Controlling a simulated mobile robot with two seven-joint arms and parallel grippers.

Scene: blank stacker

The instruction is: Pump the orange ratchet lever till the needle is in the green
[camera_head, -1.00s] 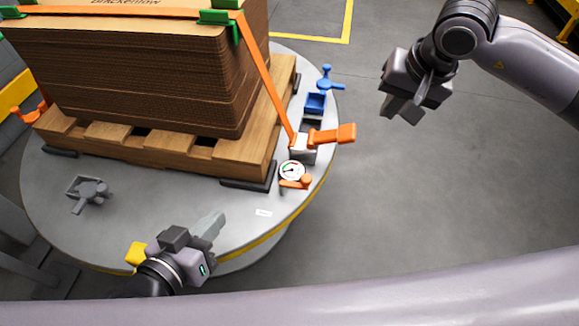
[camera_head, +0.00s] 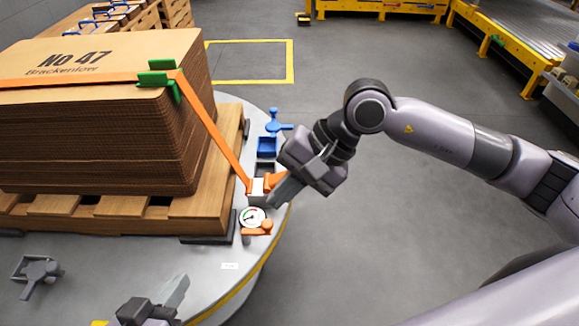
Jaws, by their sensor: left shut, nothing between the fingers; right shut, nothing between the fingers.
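The orange ratchet lever (camera_head: 272,181) sticks out from its pale ratchet body (camera_head: 260,190) at the turntable's right side. My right gripper (camera_head: 281,195) is shut and empty, its fingers pointing down-left over the lever's outer end and partly hiding it. I cannot tell if they touch. The round white gauge (camera_head: 252,217) sits just in front of the ratchet. It has green and red marks; its needle is too small to read surely. The orange strap (camera_head: 216,137) runs from the ratchet up over the stack. My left gripper (camera_head: 174,294) is shut and empty at the bottom, low over the turntable.
The brown cardboard stack (camera_head: 110,130) stands on a wooden pallet (camera_head: 205,208) on the round grey turntable (camera_head: 205,262). A small orange handle (camera_head: 260,228) lies beside the gauge. A blue crank (camera_head: 274,123) and blue holder (camera_head: 266,147) stand behind the ratchet. Open floor lies right.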

